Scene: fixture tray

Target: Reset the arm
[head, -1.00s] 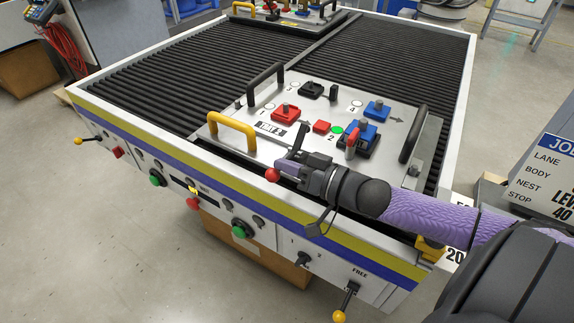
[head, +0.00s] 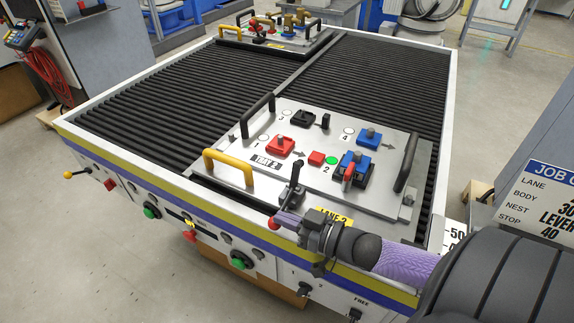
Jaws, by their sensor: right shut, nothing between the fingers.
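The tray carries a red fixture (head: 281,146), a black one (head: 303,118), a blue one (head: 368,138) and a blue-and-black clamp with a red lever (head: 354,168). My left gripper is out of view.
The tray has a yellow handle (head: 229,165) and black handles (head: 257,118). It lies on the black roller table (head: 150,115). A second tray (head: 270,40) stands at the far end. Buttons and levers line the front panel (head: 135,195). A job sign (head: 548,200) stands at right.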

